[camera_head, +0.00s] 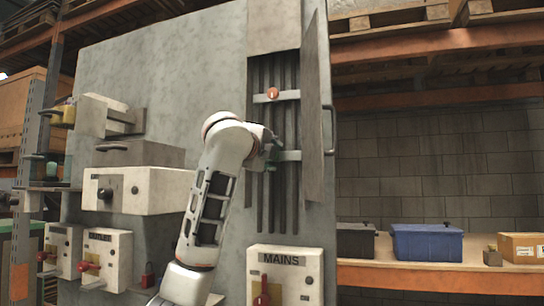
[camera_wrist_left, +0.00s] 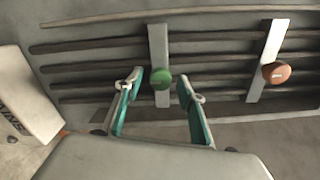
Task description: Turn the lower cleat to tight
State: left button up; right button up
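The lower cleat (camera_head: 291,155) is a pale bar across dark vertical cables inside the open cabinet; it also shows in the left wrist view (camera_wrist_left: 158,45). Its round knob (camera_wrist_left: 162,81) is green in the left wrist view. My left gripper (camera_head: 271,153) is at this cleat and hides its knob in the head view. In the left wrist view the teal fingers (camera_wrist_left: 159,88) are open, one on each side of the green knob, with gaps visible. The upper cleat (camera_head: 290,95) has an orange-red knob (camera_head: 273,93) with a white mark. My right gripper is not in view.
The cabinet door (camera_head: 314,120) stands open just right of the cleats. A MAINS box (camera_head: 284,280) with a red handle is below. Other switch boxes (camera_head: 140,190) project from the panel at left. A blue bin (camera_head: 427,243) sits on a shelf at right.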

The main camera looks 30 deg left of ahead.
pick_arm(q)
jog(key=shift+s, duration=0.15)
jog(key=v, duration=1.1)
jog(key=shift+s, duration=0.4)
